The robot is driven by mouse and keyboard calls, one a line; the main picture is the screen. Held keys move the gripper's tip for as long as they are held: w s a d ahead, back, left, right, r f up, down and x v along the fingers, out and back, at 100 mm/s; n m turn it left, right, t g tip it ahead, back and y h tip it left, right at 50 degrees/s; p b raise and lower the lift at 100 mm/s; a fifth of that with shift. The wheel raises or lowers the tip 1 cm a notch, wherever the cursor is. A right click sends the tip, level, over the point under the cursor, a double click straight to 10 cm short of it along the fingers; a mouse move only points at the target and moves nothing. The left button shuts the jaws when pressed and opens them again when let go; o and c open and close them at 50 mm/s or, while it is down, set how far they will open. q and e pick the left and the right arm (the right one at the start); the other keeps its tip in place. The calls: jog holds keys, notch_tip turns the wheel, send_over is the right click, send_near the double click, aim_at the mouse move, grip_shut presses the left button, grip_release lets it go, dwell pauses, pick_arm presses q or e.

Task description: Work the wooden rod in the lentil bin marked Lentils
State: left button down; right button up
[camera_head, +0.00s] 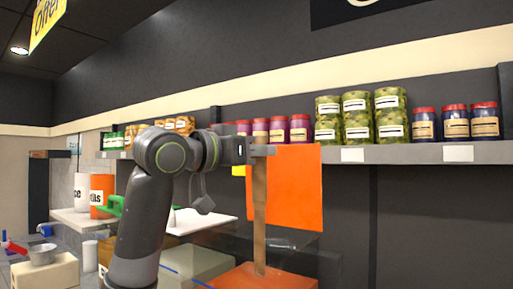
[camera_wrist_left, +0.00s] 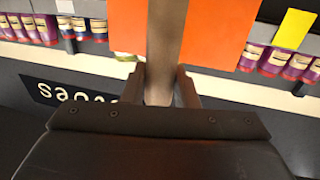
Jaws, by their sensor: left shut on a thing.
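My left gripper (camera_head: 262,151) is shut on the upper end of an upright wooden rod (camera_head: 259,210). In the left wrist view the rod (camera_wrist_left: 166,45) sits between the two fingers of the gripper (camera_wrist_left: 161,88). The rod's lower end meets the orange surface of a bin (camera_head: 240,277) at the bottom of the head view. No marking shows on this bin; its front is cut off by the frame edge. An orange canister (camera_head: 102,198) with lettering ending in "tils" stands on the counter at the left. My right gripper is not in view.
An orange panel (camera_head: 297,190) hangs right behind the rod. A shelf (camera_head: 430,153) with jars runs along the back wall. A white container (camera_head: 81,190) stands beside the orange canister. Dark wall space lies at the right.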

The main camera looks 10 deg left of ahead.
aim_at(254, 170)
pick_arm(q)
notch_tip(254, 170, down, 6)
jog(key=b, duration=0.3)
jog(key=shift+r+b, duration=0.25)
jog(key=shift+b, duration=0.1)
jog(key=shift+f+b, duration=0.9)
jog(key=shift+f, duration=0.4)
jog(key=shift+s+r, duration=0.1)
jog(key=shift+a+r+p, duration=0.1)
jog(key=shift+r+p, duration=1.85)
jog(key=shift+r, duration=0.3)
jog(key=shift+f, duration=0.1)
